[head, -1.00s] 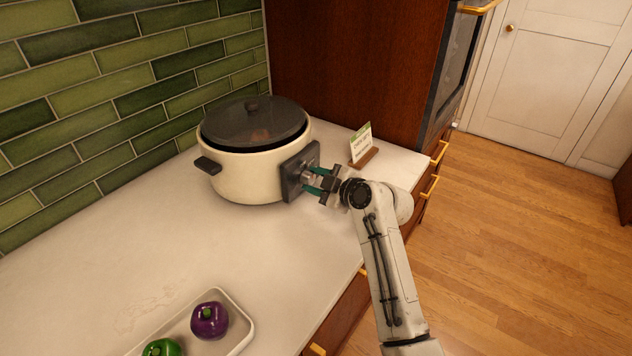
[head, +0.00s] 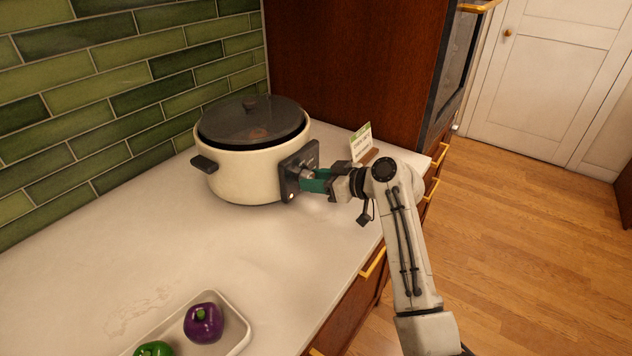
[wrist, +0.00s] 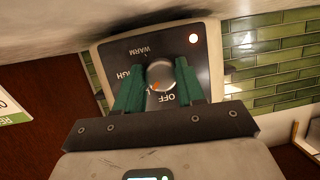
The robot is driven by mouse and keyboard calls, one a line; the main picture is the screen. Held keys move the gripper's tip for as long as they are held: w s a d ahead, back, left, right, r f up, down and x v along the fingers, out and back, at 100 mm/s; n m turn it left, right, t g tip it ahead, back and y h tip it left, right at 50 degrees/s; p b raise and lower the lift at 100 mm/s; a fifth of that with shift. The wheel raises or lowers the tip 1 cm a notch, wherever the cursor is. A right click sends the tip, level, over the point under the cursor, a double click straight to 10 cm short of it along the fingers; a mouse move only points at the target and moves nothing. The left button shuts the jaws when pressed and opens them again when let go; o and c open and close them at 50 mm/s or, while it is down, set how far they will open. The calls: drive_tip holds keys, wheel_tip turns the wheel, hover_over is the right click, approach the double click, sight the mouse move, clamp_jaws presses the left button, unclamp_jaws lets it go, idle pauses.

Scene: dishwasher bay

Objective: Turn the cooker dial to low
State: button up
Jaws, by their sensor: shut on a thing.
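The cream cooker (head: 245,175) with a dark lid stands on the counter. Its dark control panel (head: 297,168) faces my arm. In the wrist view the panel (wrist: 120,48) shows WARM, OFF and part of HIGH; no LOW label is visible. The round silver dial (wrist: 161,74) sits between my green fingertips. Its orange mark points to the lower left, between OFF and the partly hidden HIGH. My gripper (wrist: 160,82) is shut on the dial; in the head view my gripper (head: 312,181) reaches it from the right.
A small sign card (head: 361,140) on a wooden stand is just behind my gripper. A tray (head: 243,337) with a purple pepper (head: 204,323) and a green pepper (head: 155,349) lies at the front. The counter between tray and cooker is clear. A lit indicator (wrist: 193,38) shows on the panel.

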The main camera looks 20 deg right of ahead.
drive_tip(key=shift+m, duration=0.3)
idle(0.4)
drive_tip(key=o, duration=1)
drive_tip(key=b+v, duration=0.1)
drive_tip(key=v, duration=0.9)
drive_tip(key=shift+s+d, duration=0.25)
drive_tip(key=shift+d, duration=0.1)
